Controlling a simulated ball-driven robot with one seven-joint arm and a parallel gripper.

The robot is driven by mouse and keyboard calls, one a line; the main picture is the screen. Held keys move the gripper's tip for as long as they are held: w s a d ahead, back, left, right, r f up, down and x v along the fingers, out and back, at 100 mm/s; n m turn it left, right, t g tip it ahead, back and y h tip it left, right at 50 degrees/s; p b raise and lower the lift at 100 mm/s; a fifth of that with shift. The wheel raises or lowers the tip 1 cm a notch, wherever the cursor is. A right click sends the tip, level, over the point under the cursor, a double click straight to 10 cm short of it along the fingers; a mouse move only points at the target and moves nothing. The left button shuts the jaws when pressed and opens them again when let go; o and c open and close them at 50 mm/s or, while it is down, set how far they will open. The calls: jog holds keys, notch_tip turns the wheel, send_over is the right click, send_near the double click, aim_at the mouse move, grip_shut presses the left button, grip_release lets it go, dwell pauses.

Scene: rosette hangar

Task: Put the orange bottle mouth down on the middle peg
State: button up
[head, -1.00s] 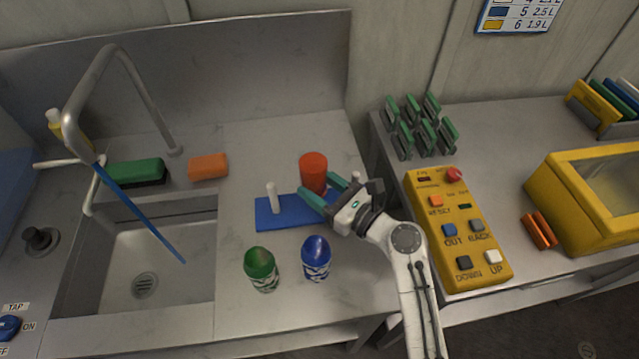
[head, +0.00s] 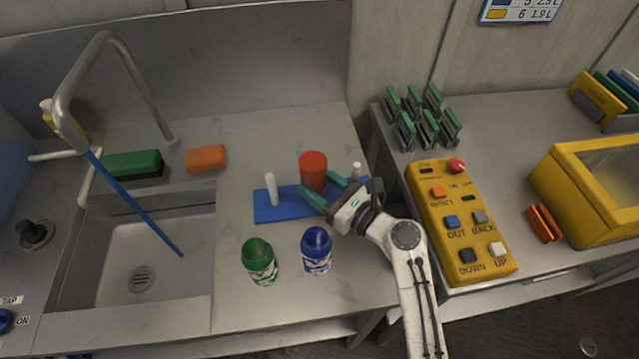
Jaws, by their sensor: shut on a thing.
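The orange bottle (head: 313,170) is upright with a flat round end facing up, at the middle of the blue peg board (head: 262,213). My gripper (head: 325,190) is shut on it, with one green finger on either side of its lower part. A white left peg (head: 271,188) stands bare, and a white right peg (head: 357,170) shows behind my gripper. The middle peg is hidden by the bottle. I cannot tell whether the bottle rests on the board or is slightly above it.
A green bottle (head: 259,260) and a blue bottle (head: 316,250) stand in front of the board. The sink (head: 140,255) with a tap lies left. An orange sponge (head: 206,158) sits behind. A yellow control box (head: 462,222) and green-topped racks stand on the right bench.

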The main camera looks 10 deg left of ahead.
jog(key=shift+f+b, duration=0.3)
jog(key=shift+f, duration=0.25)
jog(key=o, duration=1.5)
jog(key=shift+c, duration=0.2)
jog(key=b+v, duration=0.1)
jog(key=v, duration=0.9)
jog(key=shift+s+d+f, duration=0.1)
jog(key=shift+s+d, duration=0.1)
jog(key=shift+d, duration=0.15)
